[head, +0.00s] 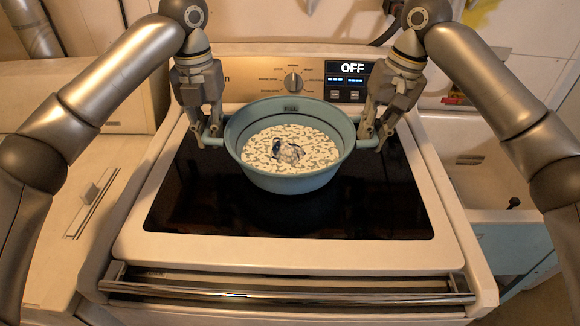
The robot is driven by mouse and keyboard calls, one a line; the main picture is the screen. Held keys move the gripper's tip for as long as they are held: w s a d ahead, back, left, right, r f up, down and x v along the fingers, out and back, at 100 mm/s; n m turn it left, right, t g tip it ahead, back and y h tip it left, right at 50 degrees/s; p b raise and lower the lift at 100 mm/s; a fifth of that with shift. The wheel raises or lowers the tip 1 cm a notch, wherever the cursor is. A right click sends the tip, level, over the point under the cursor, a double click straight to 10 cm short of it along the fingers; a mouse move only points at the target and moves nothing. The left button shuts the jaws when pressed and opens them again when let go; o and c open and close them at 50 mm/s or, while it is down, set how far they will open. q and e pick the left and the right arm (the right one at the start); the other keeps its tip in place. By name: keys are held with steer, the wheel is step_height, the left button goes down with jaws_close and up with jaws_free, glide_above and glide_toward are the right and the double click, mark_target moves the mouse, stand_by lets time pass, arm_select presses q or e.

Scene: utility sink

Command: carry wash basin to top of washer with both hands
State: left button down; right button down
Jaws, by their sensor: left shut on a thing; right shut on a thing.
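The wash basin (290,182) is a round blue-green tub with a handle on each side. It holds a pale speckled layer with a grey-and-white lump (288,152) in it. It is upright over the dark glass top of the washer (390,205); I cannot tell whether it touches the glass. My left gripper (207,138) is shut on the basin's left handle. My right gripper (373,138) is shut on its right handle. The fingers partly hide both handles.
A control panel (345,80) with a dial and a display reading OFF rises behind the basin. A chrome bar (290,296) runs along the washer's front. A pale cabinet (85,90) stands at the left and a sink (478,165) at the right. The front glass is clear.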

arm_select(q)
steer(key=shift+a+f+b, duration=0.15)
steer(key=shift+f+b, duration=0.2)
steer(key=shift+f, duration=0.15)
arm_select(e)
steer(key=shift+d+f, duration=0.15)
steer(key=shift+f, duration=0.35)
arm_select(q)
steer(key=c, duration=1.5)
jaws_free()
steer(key=shift+r, duration=0.1)
arm_select(e)
steer(key=c, duration=1.5)
jaws_free()
steer(key=shift+r, duration=0.1)
arm_select(q)
steer(key=shift+r, duration=0.1)
arm_select(e)
steer(key=shift+r, duration=0.1)
